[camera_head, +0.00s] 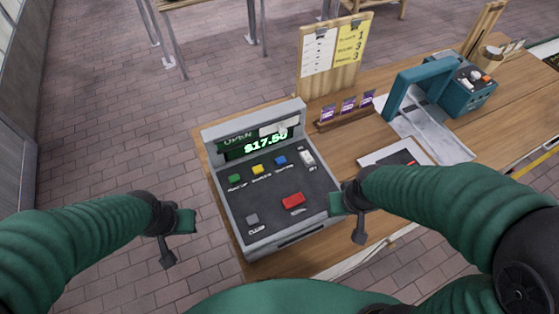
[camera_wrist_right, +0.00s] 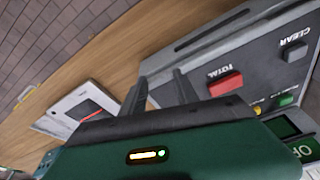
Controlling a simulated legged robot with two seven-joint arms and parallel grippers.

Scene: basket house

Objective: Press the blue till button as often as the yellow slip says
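The grey till (camera_head: 322,205) stands on the wooden counter; its green display (camera_head: 262,143) reads $17.50. The blue button (camera_head: 280,160) is in the upper row, right of the yellow button (camera_head: 258,169) and green button (camera_head: 234,178); the wrist view does not show it. The yellow slip (camera_head: 351,45) is clipped to an upright board and shows 1, 3, 3 down its right side; its words are too small to read surely. My right gripper (camera_head: 358,238) is beside the till's right edge, its fingers apart and empty in the wrist view (camera_wrist_right: 158,75). My left gripper (camera_head: 167,262) hangs left of the till.
A red TOTAL button (camera_head: 293,201) and grey CLEAR button (camera_head: 252,219) sit lower on the till. A white slip (camera_head: 318,52) shares the board. Purple cards (camera_head: 348,105), a card pad (camera_head: 395,154) and a teal scanner frame (camera_head: 410,85) stand to the right.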

